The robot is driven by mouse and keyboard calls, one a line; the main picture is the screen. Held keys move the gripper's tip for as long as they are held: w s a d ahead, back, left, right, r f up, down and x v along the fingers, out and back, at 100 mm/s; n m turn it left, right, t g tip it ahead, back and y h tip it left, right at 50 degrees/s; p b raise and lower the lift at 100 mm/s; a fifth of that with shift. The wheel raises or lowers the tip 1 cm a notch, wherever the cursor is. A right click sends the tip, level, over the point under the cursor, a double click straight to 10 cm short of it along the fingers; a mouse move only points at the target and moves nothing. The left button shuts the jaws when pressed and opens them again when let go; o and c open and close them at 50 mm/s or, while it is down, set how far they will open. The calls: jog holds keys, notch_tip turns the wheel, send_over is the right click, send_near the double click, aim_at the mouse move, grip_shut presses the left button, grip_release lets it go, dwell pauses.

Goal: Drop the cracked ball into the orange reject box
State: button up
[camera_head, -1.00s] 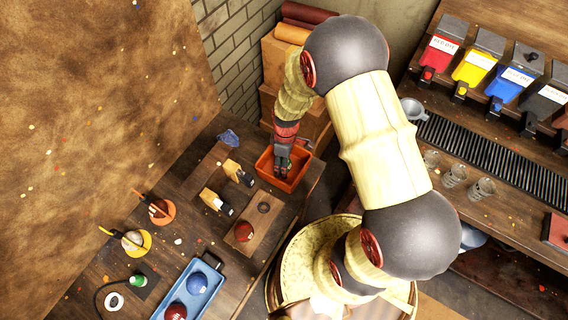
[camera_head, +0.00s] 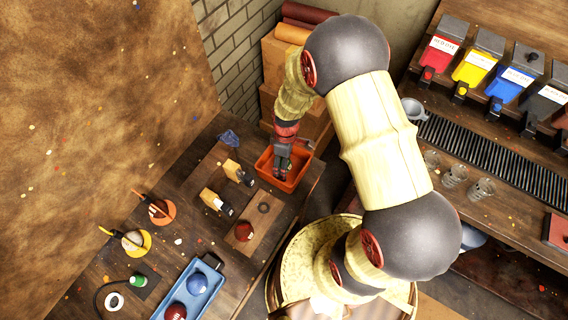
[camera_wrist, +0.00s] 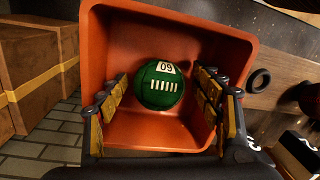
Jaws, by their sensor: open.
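The orange reject box (camera_head: 299,180) stands at the far end of the dark workbench. In the wrist view the orange box (camera_wrist: 225,45) fills the middle of the picture. I cannot make out a crack. My gripper (camera_wrist: 158,96) is open, its fingers apart on either side of the ball, with gaps showing. In the head view my gripper (camera_head: 280,170) points down into the box, and the ball is hidden there.
A wooden board with a red ball (camera_head: 244,231) and an empty ring (camera_head: 264,208) lies near the box. A blue tray (camera_head: 208,273) holds a blue and a red ball. Brown boxes (camera_head: 285,65) stand behind.

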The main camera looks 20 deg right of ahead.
jog(key=r, duration=1.1)
jog(key=shift+w+d+r+p, duration=0.15)
jog(key=shift+w+d+p, duration=0.2)
jog(key=shift+w, duration=0.05)
notch_tip(320, 180, up, 17)
jog(key=s+m+t, duration=0.2)
jog(key=m+t, duration=0.1)
jog(key=m, duration=0.1)
jog(key=s+r+m+t, duration=0.3)
jog(key=s+r+m, duration=0.3)
jog(key=s+r, duration=0.7)
jog(key=shift+a+r+h, duration=0.3)
jog(key=shift+a+r, duration=0.1)
